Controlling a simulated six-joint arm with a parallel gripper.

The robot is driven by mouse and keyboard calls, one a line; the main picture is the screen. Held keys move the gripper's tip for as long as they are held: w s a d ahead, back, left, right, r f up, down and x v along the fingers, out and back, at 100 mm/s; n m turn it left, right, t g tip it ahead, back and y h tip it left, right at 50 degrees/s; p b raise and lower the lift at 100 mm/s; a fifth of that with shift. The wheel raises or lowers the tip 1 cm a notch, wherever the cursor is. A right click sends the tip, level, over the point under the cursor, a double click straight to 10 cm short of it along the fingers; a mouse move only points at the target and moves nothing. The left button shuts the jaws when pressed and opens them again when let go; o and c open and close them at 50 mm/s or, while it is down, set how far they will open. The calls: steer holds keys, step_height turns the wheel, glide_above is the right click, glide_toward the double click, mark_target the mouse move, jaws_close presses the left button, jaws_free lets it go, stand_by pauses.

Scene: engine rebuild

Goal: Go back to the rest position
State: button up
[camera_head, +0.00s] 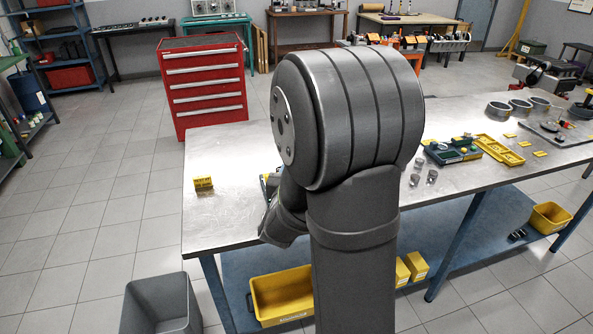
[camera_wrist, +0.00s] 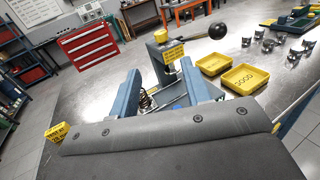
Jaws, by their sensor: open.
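My gripper (camera_wrist: 160,68) shows in the wrist view with its two blue fingers spread wide apart. I see nothing held between them. Beyond and between the fingers, a coil spring (camera_wrist: 146,100) shows low near the left finger; whether it rests on something is hard to tell. A grey bench device (camera_wrist: 163,52) with a black ball-ended lever (camera_wrist: 217,30) and a yellow label stands just past the fingertips. In the head view my own arm fills the middle and hides the gripper and most of the bench behind it.
Two yellow trays (camera_wrist: 213,63) (camera_wrist: 243,78) lie right of the gripper, the nearer marked GOOD. A yellow sign (camera_head: 203,183) stands at the metal bench's (camera_head: 230,220) left end. Small metal parts (camera_head: 432,176), a green tray (camera_head: 452,152) and rings (camera_head: 498,110) lie to the right.

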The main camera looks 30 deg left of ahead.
steer(key=shift+s+d, duration=0.15)
steer(key=shift+s, duration=0.3)
steer(key=x, duration=1.7)
steer(key=shift+w, duration=0.2)
steer(key=shift+w+f, duration=0.1)
steer(key=shift+a+m+h, duration=0.2)
steer(key=shift+m+h, duration=0.1)
steer(key=shift+m+t+h, duration=0.4)
steer(key=shift+m+h, duration=0.6)
steer(key=shift+h, duration=0.7)
steer(key=s+d, duration=0.1)
steer(key=s, duration=1.7)
steer(key=shift+w+d+n+g+y, duration=0.15)
steer(key=shift+w+d+n+y, duration=0.15)
steer(key=shift+d+n+y, duration=0.35)
steer(key=shift+w+d+n+g+y, duration=0.1)
steer(key=shift+w+d+n+y, duration=0.25)
steer(key=shift+d+y, duration=0.6)
steer(key=shift+w+d+n+g+y, duration=0.15)
steer(key=shift+w+d+n+y, duration=0.15)
steer(key=shift+d+n+y, duration=0.35)
